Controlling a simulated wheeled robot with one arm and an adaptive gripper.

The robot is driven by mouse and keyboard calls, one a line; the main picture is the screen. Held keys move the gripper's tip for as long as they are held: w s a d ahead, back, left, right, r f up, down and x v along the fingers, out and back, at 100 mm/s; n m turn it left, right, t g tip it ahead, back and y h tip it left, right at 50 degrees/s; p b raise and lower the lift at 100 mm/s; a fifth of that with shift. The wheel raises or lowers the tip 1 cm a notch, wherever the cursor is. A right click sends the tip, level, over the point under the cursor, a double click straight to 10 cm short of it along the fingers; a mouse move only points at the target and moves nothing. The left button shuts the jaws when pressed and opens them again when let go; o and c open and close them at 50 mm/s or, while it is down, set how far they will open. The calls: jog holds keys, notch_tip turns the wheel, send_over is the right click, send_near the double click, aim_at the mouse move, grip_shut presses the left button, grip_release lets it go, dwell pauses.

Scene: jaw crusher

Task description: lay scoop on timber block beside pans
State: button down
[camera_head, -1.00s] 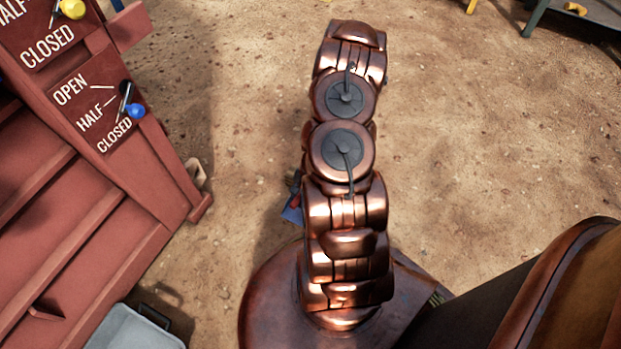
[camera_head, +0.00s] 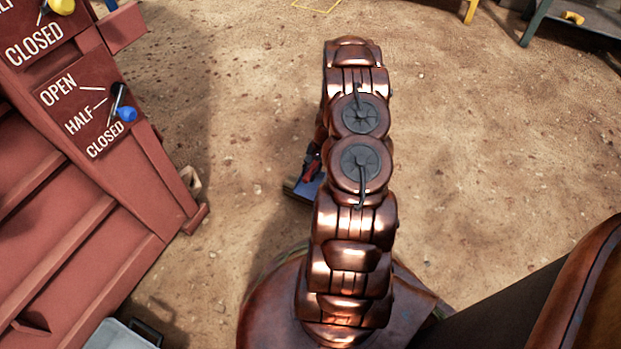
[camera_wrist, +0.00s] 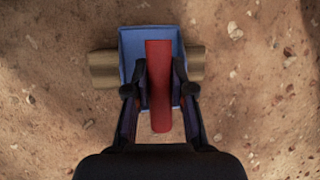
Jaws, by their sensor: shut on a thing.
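My gripper (camera_wrist: 159,88) is shut on the red handle of the scoop (camera_wrist: 159,105). The scoop has a blue square pan, seen from above in the wrist view, with the handle lying across it. A tan timber block (camera_wrist: 102,68) lies crosswise behind the scoop, its two ends showing on either side. The scoop hides the block's middle, and I cannot tell whether they touch. In the head view the blue scoop (camera_head: 304,188) shows partly, left of my arm, which hides most of the gripper.
A red machine with OPEN, HALF, CLOSED plates (camera_head: 88,108) and levers stands at left. A grey container (camera_head: 122,336) sits at its foot. A table (camera_head: 585,25) with a yellow item is at the far right. The sandy ground between is mostly clear.

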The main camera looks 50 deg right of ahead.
aim_at(310, 183)
jog(key=shift+w+d, duration=0.1)
jog(key=shift+d, duration=0.2)
notch_tip(310, 183, down, 4)
jog(key=shift+r+b, duration=0.15)
jog(key=shift+b, duration=0.95)
jog(key=shift+r, duration=0.1)
jog(key=c, duration=1)
grip_release()
